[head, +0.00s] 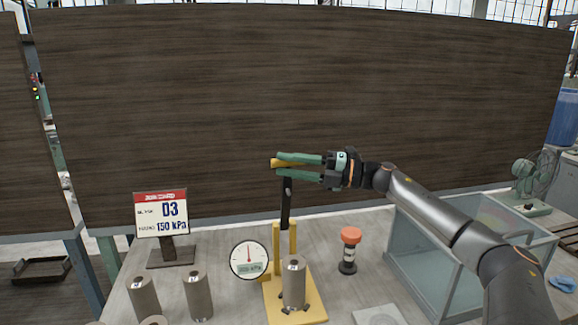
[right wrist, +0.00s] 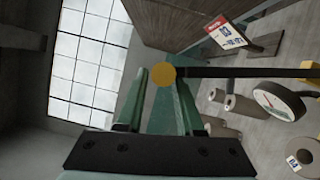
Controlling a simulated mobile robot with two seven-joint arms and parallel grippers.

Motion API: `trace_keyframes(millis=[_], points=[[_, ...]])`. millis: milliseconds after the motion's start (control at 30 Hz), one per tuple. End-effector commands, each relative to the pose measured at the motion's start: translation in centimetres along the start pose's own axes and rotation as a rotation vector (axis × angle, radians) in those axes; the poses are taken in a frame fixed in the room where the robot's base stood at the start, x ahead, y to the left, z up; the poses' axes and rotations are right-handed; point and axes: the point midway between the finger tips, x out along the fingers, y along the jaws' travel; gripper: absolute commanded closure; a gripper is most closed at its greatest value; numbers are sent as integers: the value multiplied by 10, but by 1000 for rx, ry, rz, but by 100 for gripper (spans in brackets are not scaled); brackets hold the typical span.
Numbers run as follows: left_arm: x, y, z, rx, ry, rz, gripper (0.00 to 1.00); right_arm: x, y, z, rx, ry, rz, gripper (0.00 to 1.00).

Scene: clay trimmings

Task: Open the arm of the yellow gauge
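The yellow gauge has a yellow base (head: 313,313) with yellow posts, and a round white dial (head: 249,260) at its left side. Its black arm (head: 286,205) stands nearly upright above the posts, with a yellow handle (head: 276,163) across its top. A grey clay cylinder (head: 294,284) stands on the base. My right gripper (head: 290,167) has its green fingers above and below the handle and appears shut on it. In the right wrist view the round handle end (right wrist: 163,76) sits between the fingertips. The dial also shows there (right wrist: 273,105). My left gripper is not in view.
A sign (head: 161,213) reading 03 and 150 kPa stands left. Several grey cylinders (head: 198,295) stand front left. A red-topped black tool (head: 349,250) is right of the gauge. A clear-walled bin (head: 420,262) stands right, under my right arm. A dark wood panel (head: 200,110) rises behind.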

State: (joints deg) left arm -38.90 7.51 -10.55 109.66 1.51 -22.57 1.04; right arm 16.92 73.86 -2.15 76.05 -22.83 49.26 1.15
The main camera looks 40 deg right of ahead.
Motion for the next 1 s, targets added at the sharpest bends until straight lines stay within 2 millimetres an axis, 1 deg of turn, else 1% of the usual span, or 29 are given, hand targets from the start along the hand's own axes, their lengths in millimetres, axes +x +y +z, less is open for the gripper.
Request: trace_keyframes(millis=[33,400,533,767,1000], points=[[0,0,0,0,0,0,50,-1,-8,1,4,-5,-15,42],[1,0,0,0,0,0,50,-1,-10,0,6,-3,-17,42],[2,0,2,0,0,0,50,-4,-12,0,8,-4,-19,42],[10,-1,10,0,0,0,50,-20,-13,1,6,-8,-22,42],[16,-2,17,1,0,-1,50,-37,-9,1,5,-9,-14,42]])
